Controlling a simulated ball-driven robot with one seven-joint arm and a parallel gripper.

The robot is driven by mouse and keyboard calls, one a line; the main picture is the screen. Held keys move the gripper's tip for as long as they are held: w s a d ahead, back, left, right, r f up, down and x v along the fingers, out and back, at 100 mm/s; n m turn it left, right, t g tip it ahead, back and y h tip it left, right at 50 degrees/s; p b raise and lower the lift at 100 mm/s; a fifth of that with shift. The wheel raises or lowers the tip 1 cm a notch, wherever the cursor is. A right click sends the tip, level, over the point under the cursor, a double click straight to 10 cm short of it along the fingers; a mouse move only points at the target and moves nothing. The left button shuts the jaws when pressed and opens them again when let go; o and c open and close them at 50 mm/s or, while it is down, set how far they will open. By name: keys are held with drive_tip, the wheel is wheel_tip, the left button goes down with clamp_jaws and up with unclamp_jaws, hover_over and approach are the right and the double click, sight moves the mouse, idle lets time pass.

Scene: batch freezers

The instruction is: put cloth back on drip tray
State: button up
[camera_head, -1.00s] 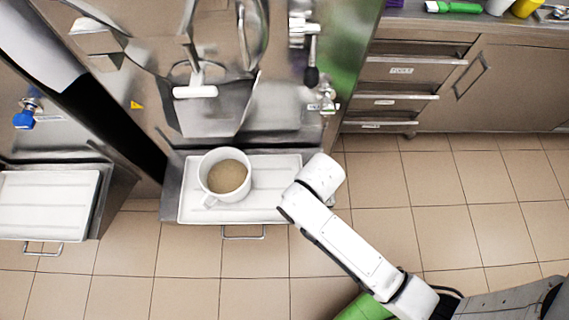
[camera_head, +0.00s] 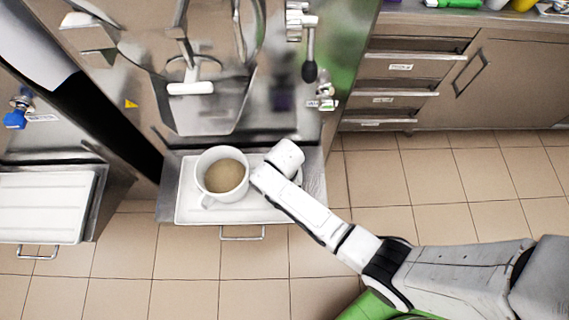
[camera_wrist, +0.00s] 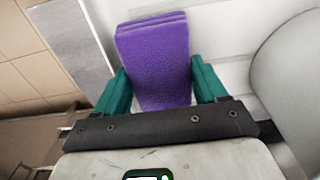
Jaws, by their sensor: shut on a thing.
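A purple folded cloth (camera_wrist: 152,62) is between the teal fingers of my gripper (camera_wrist: 162,78) in the wrist view, and my gripper is shut on it. The cloth's layers show at its far edge. The white drip tray (camera_head: 187,207) lies on a metal ledge below the machine, and its surface also shows behind the cloth in the wrist view (camera_wrist: 222,48). In the head view my wrist is over the tray's right part and hides my gripper and the cloth. I cannot tell whether the cloth touches the tray.
A large white mug (camera_head: 222,178) with brown contents stands on the tray, just left of my wrist; its side shows at the right in the wrist view (camera_wrist: 290,75). A second white tray (camera_head: 45,205) is at the far left. Drawers (camera_head: 405,75) stand right. Tiled floor is open in front.

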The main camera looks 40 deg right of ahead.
drive_tip(key=shift+f, duration=0.2)
drive_tip(key=shift+f, duration=0.15)
drive_tip(key=o, duration=0.7)
drive_tip(key=shift+o, duration=0.2)
wheel_tip(320, 180, up, 12)
drive_tip(key=p, duration=0.2)
drive_tip(key=s+d+r+n, duration=0.3)
drive_tip(key=s+d+r, duration=0.1)
drive_tip(key=s, duration=0.4)
drive_tip(key=s+d+r+n+t, duration=0.1)
drive_tip(key=s+d+r+n, duration=0.2)
drive_tip(key=s, duration=0.5)
drive_tip(key=shift+s+d+r+n, duration=0.3)
drive_tip(key=shift+d+r+n, duration=0.1)
drive_tip(key=shift+r, duration=0.4)
